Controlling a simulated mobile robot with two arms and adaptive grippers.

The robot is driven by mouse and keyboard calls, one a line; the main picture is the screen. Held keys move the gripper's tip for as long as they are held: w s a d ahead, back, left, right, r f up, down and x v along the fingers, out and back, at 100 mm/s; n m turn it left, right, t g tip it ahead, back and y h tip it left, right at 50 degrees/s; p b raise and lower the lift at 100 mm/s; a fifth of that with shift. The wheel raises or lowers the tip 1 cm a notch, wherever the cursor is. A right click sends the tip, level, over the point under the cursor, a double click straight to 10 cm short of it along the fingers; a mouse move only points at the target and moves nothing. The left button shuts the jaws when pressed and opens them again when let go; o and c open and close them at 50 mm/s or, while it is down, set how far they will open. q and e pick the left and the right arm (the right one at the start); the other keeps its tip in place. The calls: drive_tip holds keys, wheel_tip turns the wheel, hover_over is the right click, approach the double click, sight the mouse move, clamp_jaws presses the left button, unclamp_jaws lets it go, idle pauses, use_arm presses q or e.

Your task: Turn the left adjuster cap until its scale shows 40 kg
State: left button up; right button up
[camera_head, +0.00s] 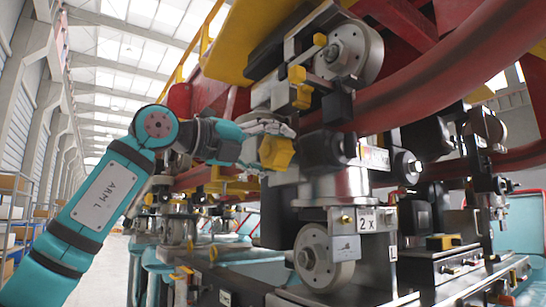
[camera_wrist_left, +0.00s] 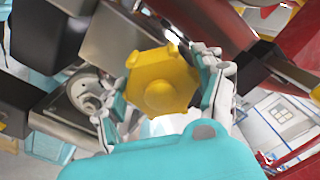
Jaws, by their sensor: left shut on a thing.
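A yellow, many-sided adjuster cap (camera_head: 276,152) shows in the middle of the head view. It also fills the centre of the left wrist view (camera_wrist_left: 162,80), with a round boss in its middle. My left gripper (camera_head: 268,140) comes in from the left and is shut on this cap. In the left wrist view, its fingers lie on either side of the cap. No scale or reading can be made out in either view. My right gripper does not show.
A grey wheel (camera_head: 350,52) sits above and another wheel (camera_head: 322,256) below the cap. A thick red rail (camera_head: 440,62) curves across the upper right. A "2 X" label (camera_head: 366,221) is beside the lower wheel. Black blocks crowd the right; the aisle at left is clear.

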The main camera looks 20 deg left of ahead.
use_arm(q)
drive_tip(key=shift+n, duration=0.9)
drive_tip(key=shift+b, duration=0.3)
drive_tip(key=o, duration=1.2)
drive_tip(key=shift+s+a, duration=0.1)
drive_tip(key=shift+a, duration=0.05)
drive_tip(key=v, duration=1.2)
